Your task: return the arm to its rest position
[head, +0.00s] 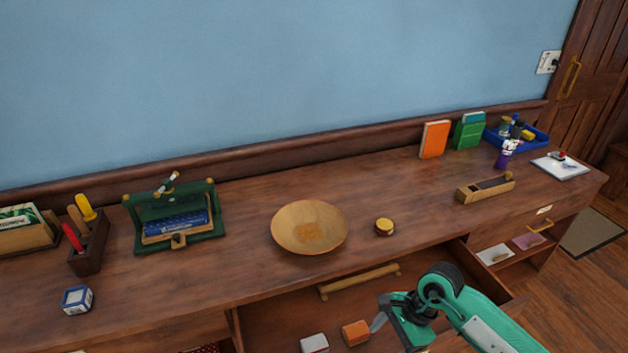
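My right arm comes in from the lower right. Its green and black gripper (380,321) is over the open drawer (282,319) under the desk top. One grey finger shows beside an orange block (355,333) in the drawer. I cannot tell whether the finger touches the block or whether the gripper is open or shut. My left gripper is not in view.
A wooden bar (358,281) and a white block (314,343) lie near my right gripper.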

